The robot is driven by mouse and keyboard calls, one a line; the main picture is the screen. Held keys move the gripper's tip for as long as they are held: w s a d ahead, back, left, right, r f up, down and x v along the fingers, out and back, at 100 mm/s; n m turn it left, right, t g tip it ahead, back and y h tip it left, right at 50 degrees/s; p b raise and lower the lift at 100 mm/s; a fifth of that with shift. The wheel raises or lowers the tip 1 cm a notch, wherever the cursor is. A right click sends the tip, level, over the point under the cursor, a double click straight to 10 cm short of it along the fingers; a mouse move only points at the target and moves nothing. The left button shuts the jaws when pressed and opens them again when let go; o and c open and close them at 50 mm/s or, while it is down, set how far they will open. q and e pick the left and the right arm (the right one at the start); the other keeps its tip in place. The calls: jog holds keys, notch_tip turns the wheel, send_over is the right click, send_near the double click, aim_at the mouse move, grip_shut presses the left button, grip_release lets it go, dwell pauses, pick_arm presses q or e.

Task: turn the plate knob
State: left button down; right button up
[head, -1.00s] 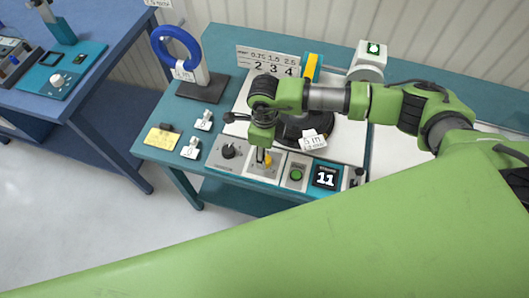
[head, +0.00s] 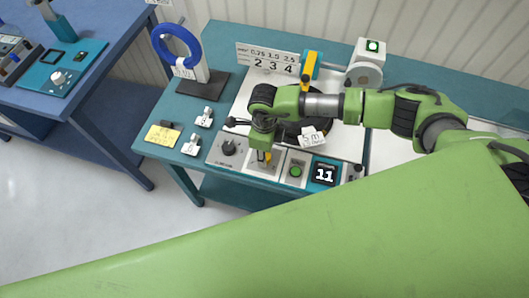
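A dark round knob (head: 228,148) sits on a light grey plate (head: 217,159) at the front left of the teal bench's machine. Another knob, white, sits on a teal plate on the blue table (head: 58,78). I cannot tell from the picture which one the task names. My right gripper (head: 261,157) points down over the neighbouring panel, just right of the dark knob and apart from it. A small yellow part (head: 267,156) shows at its fingertips. The fingers are too small to tell whether they are open or shut. My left gripper is out of view.
White tagged pieces (head: 191,146) and a yellow note (head: 162,136) lie left. A blue coil (head: 177,45) stands behind. My green arm link covers the foreground.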

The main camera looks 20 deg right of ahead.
jog(key=shift+m, duration=0.3)
jog(key=shift+f+m+b, duration=0.15)
jog(key=shift+m+b, duration=0.3)
jog(key=shift+m, duration=0.15)
jog(key=m+b, duration=0.1)
jog(key=m, duration=0.2)
jog(key=m+b, duration=0.1)
jog(key=m, duration=0.3)
jog(key=shift+b, duration=0.35)
jog(key=m+b, duration=0.1)
jog(key=m, duration=0.2)
jog(key=shift+m, duration=0.3)
jog(key=m, duration=0.5)
jog(key=shift+m+b, duration=0.3)
jog(key=m, duration=0.5)
jog(key=shift+m, duration=0.4)
jog(key=shift+w, duration=0.1)
